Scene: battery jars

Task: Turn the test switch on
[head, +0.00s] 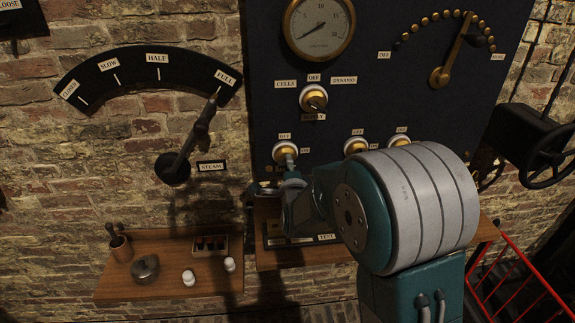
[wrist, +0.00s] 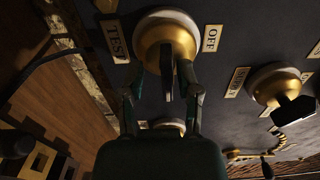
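The test switch is a brass and white knob with a dark lever, leftmost in the lower row on the dark panel in the head view (head: 285,150). In the wrist view the switch (wrist: 168,45) sits between a TEST label (wrist: 115,42) and an OFF label (wrist: 212,38). Its lever (wrist: 168,80) sticks out toward the camera. My gripper (wrist: 160,85) is open, with one finger on each side of the lever and gaps showing. In the head view my gripper (head: 272,186) is just below the switch. The ON side is hidden from the wrist view by my gripper.
The supply switch (head: 313,97) is above and to the right. Two similar switches (head: 355,146) (head: 398,140) stand to the right, close to my arm. A steam lever (head: 200,130) is at left. A wooden shelf (head: 110,290) below holds small jars and a pot.

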